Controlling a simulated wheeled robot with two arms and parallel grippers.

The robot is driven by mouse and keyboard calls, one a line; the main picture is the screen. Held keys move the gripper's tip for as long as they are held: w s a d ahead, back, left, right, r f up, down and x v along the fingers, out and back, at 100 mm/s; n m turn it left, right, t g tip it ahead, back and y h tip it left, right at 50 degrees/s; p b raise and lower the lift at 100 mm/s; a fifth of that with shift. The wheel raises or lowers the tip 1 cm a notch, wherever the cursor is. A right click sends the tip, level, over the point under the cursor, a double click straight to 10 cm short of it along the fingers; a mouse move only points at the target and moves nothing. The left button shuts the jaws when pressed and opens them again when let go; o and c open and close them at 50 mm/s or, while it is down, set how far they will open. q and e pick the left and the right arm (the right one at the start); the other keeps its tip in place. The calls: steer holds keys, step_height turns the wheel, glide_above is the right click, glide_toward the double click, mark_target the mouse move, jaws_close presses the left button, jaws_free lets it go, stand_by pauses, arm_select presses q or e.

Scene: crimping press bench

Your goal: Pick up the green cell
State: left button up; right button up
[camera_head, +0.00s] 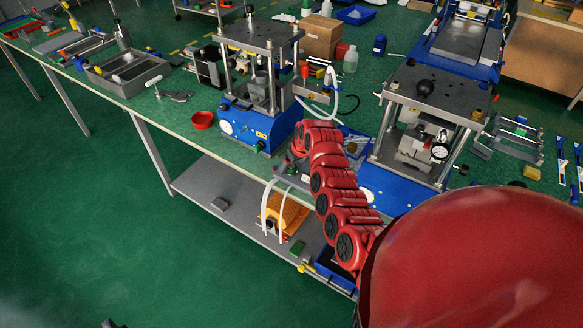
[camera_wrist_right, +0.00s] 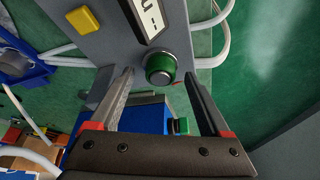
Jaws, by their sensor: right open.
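The green cell (camera_wrist_right: 160,68) shows in the right wrist view as a short green cylinder with a dark round end, at a grey panel with a black-and-white label. My right gripper (camera_wrist_right: 159,76) is open, with one finger on each side of the cell. A gap shows on both sides, and the gripper holds nothing. In the head view my right gripper (camera_head: 291,168) is small and partly hidden at the end of my red arm, by the bench's front edge. I cannot pick out the cell there. My left gripper is not clearly in view.
A yellow block (camera_wrist_right: 84,19) sits on the panel, and white tubes run nearby. In the head view a blue-based press (camera_head: 262,130) stands just behind my gripper, with a second press (camera_head: 436,95) to the right. A lower shelf (camera_head: 215,187) lies under the bench.

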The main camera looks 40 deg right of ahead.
jaws_close()
stand_by(0.5)
